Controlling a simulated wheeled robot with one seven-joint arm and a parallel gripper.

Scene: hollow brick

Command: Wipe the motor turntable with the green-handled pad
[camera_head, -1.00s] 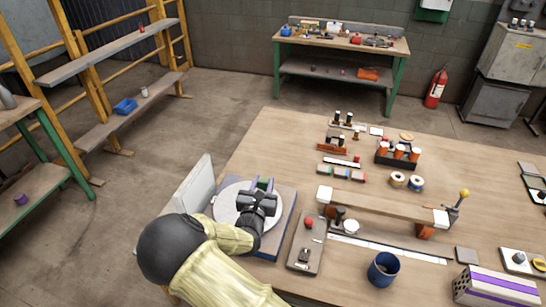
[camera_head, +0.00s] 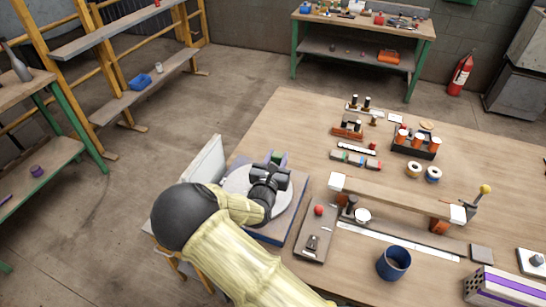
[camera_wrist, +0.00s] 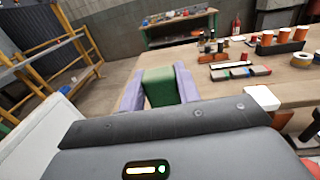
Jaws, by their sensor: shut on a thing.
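The motor turntable (camera_head: 238,183) is a pale round disc on a blue-grey base at the left end of the table. My gripper (camera_head: 277,160) is over the disc, toward its far side. In the wrist view my gripper (camera_wrist: 158,88) has its two lilac fingers shut on the green handle (camera_wrist: 160,84) of the pad. The pad's underside is hidden, so I cannot tell whether it touches the disc. My arm covers the near part of the turntable.
A white upright panel (camera_head: 204,160) stands at the turntable's left. A grey control box with a red knob (camera_head: 318,211) is close on its right. A raised wooden beam (camera_head: 395,198), a blue cup (camera_head: 393,263) and racks of parts stand farther right.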

